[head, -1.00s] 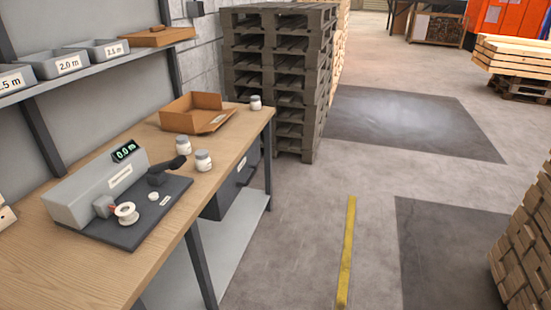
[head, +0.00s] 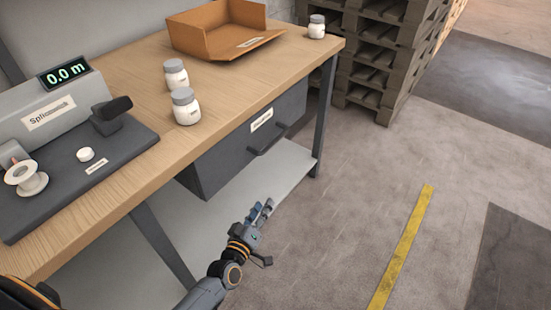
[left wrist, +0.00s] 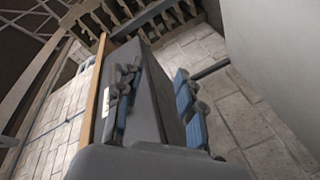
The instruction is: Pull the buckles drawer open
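The grey drawer (head: 222,160) hangs under the wooden workbench and looks shut. Its front has a white label (head: 262,120), too small to read surely, and a dark bar handle (head: 270,138). My left gripper (head: 261,208) is below and in front of the drawer, apart from the handle, with nothing in it. In the left wrist view the two blue-padded fingers of the left gripper (left wrist: 157,108) stand apart, so it is open. A grey surface shows between and beyond them; I cannot tell surely if it is the drawer. My right gripper is not in view.
The workbench (head: 140,185) carries a splicing device (head: 50,110), white jars (head: 186,106) and an open cardboard box (head: 215,35). A lower shelf (head: 280,170) and table legs (head: 326,115) are near the gripper. Pallets (head: 375,60) stand behind. The floor right of the bench is clear.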

